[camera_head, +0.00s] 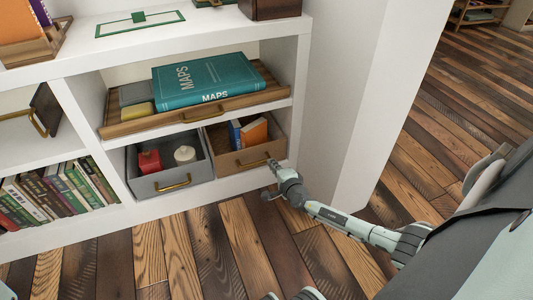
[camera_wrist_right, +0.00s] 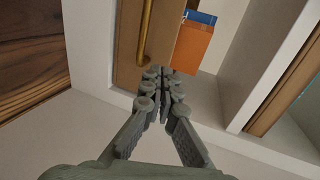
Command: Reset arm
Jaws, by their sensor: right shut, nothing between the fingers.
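My right gripper (camera_head: 273,168) is at the front right corner of the tan drawer (camera_head: 228,161), close to its brass handle (camera_head: 253,162). In the right wrist view its fingers (camera_wrist_right: 157,78) are shut together with nothing between them. The brass handle (camera_wrist_right: 145,35) is just left of the fingertips there, and the fingers are not around it. Whether they touch the drawer front, I cannot tell. The tan drawer stands pulled out, with a blue book (camera_head: 234,133) and an orange book (camera_head: 254,132) inside.
A grey drawer (camera_head: 155,189) beside it holds a red item (camera_head: 150,161) and a white round item (camera_head: 185,154). Above, a wooden tray (camera_head: 125,130) carries a teal maps book (camera_head: 205,82). The white cabinet side (camera_head: 330,110) stands right of the gripper. The plank floor (camera_head: 200,250) in front is clear.

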